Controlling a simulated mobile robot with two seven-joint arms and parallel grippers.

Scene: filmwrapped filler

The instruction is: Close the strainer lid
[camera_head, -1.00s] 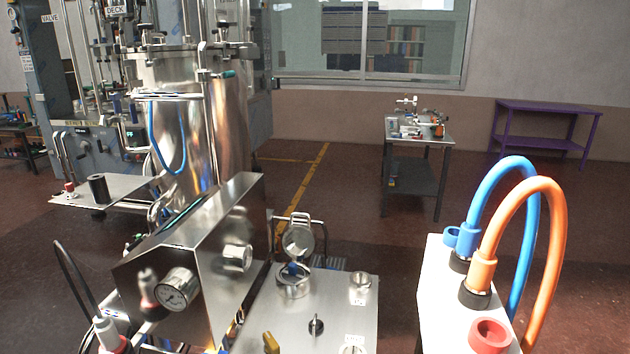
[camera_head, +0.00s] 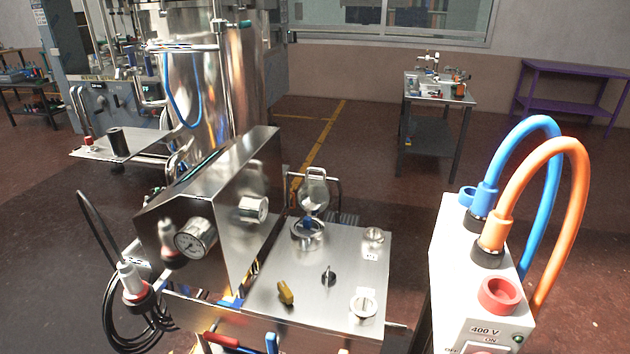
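The strainer (camera_head: 307,229) is a round metal fitting on top of the steel machine's flat panel (camera_head: 345,258). Its round lid (camera_head: 314,187) stands raised and open at the back of the opening. Something blue shows between the lid and the opening; I cannot tell what it is. Neither of my grippers is in view.
A steel housing with a pressure gauge (camera_head: 196,238) stands left of the strainer. Knobs, including a yellow one (camera_head: 286,292), sit on the panel's front. At right, a white power box (camera_head: 461,245) carries blue and orange hoses (camera_head: 560,212).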

